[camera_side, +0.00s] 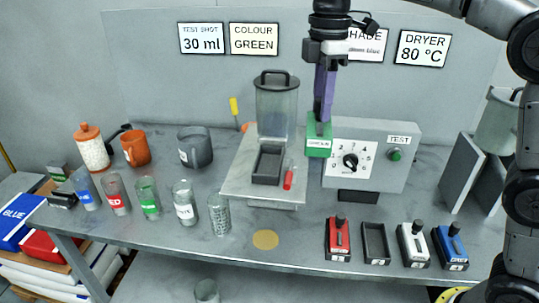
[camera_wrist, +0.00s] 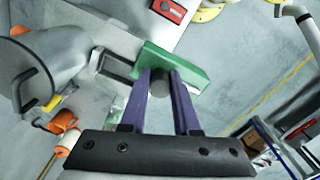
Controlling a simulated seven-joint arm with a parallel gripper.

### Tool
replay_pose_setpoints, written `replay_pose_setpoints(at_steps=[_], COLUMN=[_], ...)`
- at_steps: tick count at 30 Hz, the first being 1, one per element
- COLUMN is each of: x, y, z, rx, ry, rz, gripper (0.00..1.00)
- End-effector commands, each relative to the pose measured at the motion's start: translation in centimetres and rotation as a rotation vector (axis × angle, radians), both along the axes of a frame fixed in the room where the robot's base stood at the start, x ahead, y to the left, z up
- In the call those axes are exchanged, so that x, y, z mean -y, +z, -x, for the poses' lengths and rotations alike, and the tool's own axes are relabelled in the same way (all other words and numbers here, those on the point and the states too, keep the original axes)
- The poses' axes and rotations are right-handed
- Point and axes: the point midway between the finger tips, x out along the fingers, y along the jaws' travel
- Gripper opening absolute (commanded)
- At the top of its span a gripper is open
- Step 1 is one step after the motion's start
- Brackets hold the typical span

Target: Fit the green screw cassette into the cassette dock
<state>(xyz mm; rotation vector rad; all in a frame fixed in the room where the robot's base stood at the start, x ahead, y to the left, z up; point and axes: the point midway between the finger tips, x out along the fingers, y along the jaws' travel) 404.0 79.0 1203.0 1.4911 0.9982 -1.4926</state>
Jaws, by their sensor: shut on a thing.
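The green screw cassette (camera_side: 318,143) hangs upright under my gripper (camera_side: 321,115), in front of the control box's left side. My gripper's purple fingers are shut on the cassette's dark knob. In the wrist view the green cassette (camera_wrist: 185,70) shows beyond my gripper (camera_wrist: 160,85), with the dark knob between the fingers. The cassette dock, an open dark rectangular frame (camera_side: 268,165), lies on a grey platform in front of the clear hopper. It looks empty, and the cassette is apart from it, to its right and higher. Part of the dock (camera_wrist: 112,68) also shows in the wrist view.
A red handle (camera_side: 288,178) stands at the dock's right edge. The clear hopper (camera_side: 276,105) rises behind it. The control box (camera_side: 395,150) is to the right. Red (camera_side: 338,240), white (camera_side: 412,243) and blue (camera_side: 450,246) cassettes and an empty holder (camera_side: 375,242) line the front edge.

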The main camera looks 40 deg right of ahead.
Motion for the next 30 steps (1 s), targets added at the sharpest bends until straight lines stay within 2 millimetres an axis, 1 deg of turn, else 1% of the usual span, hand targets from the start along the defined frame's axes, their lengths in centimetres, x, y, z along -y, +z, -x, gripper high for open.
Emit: replay_pose_setpoints(at_steps=[6,11,15,18,21,26,28,30], x=[-0.9,-1.4,-1.8,-2.0,-2.2,-2.3,-2.4,-2.4], y=[-2.1,-3.4,-5.7,-7.2,-8.0,-8.8,-9.6,-10.5], z=[-4.4,-7.5,-9.5,-10.7,-11.5,-12.2,-12.7,-12.7], rx=[0.000,0.000,-0.002,0.000,0.001,0.002,0.000,-0.001], ry=[0.000,0.000,0.000,0.000,0.000,0.000,0.000,0.000], rz=[0.000,0.000,0.000,0.000,-0.001,0.000,0.000,0.000], gripper=[0.00,0.00,0.00,0.00,0.00,0.00,0.00,0.00])
